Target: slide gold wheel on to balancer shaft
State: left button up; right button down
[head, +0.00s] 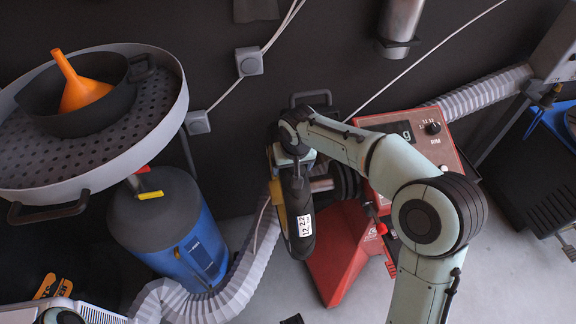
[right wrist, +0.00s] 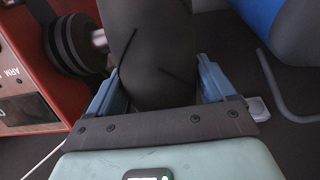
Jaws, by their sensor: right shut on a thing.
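My right gripper (head: 294,160) is shut on the top of the gold wheel (head: 278,196), which has a black tyre with a white label. In the right wrist view the tyre (right wrist: 150,45) fills the space between the two blue fingers. The wheel hangs upright, seen nearly edge-on, just left of the red balancer (head: 335,250). The balancer's shaft (head: 321,185) points left towards the wheel from a black flange (head: 346,181). It also shows in the right wrist view (right wrist: 99,38), close beside the tyre. The tyre hides the shaft's end, so I cannot tell whether it enters the hub.
A blue drum (head: 180,235) and a ribbed hose (head: 215,298) stand left of the wheel. A round grey tray (head: 130,165) holding a black pan and an orange funnel (head: 80,85) is at upper left. A dark wall with cables lies behind; grey floor shows at lower right.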

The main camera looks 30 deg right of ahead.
jog(key=s+d, duration=0.1)
jog(key=d, duration=0.7)
jog(key=shift+s+d+r+p, duration=0.25)
jog(key=shift+s+r+p, duration=0.05)
jog(key=shift+s+r, duration=0.1)
dwell(1.3)
jog(key=shift+s+d, duration=0.15)
jog(key=shift+d, duration=0.7)
dwell(1.3)
grip_release()
jog(key=p+v, duration=0.2)
jog(key=v, duration=1.1)
jog(key=shift+s, duration=0.25)
jog(key=shift+a, duration=0.15)
